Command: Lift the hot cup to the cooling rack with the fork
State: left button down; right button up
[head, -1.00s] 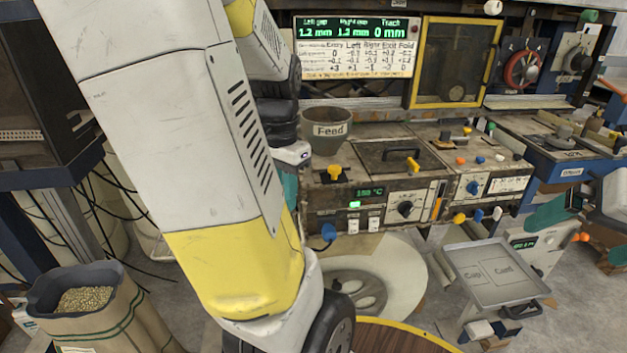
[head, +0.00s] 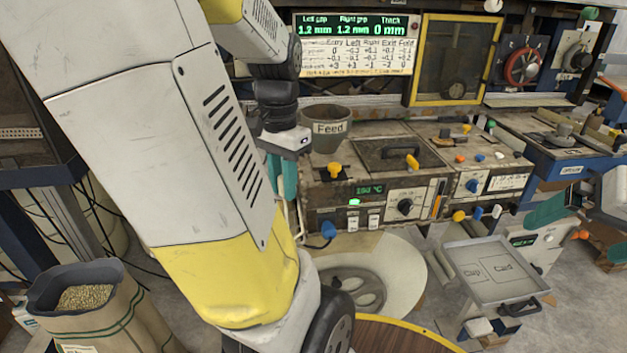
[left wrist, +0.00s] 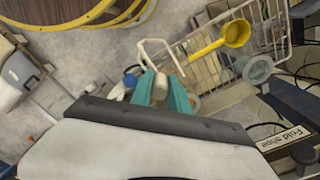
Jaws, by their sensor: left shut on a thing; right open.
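My left gripper (left wrist: 163,92) has teal fingers closed on a pale piece in the left wrist view. A white looped frame (left wrist: 155,55) extends from there and looks like the fork. In the head view this gripper (head: 281,175) hangs left of the Feed cup, partly hidden by my arm; the fork cannot be made out there. My right gripper (head: 549,209) is open at the right edge, its tips partly out of view. I cannot identify the hot cup for certain. A wire rack (left wrist: 275,35) stands beyond the left gripper; I cannot tell if it is the cooling rack.
A grey Feed cup (head: 327,128) sits on the machine (head: 365,190). A tray (head: 497,270) marked Cup and Card is at lower right. A sack of grain (head: 90,320) stands at lower left. My left arm covers much of the left side.

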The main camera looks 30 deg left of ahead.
pick_arm(q)
jog(key=shift+r, duration=2.05)
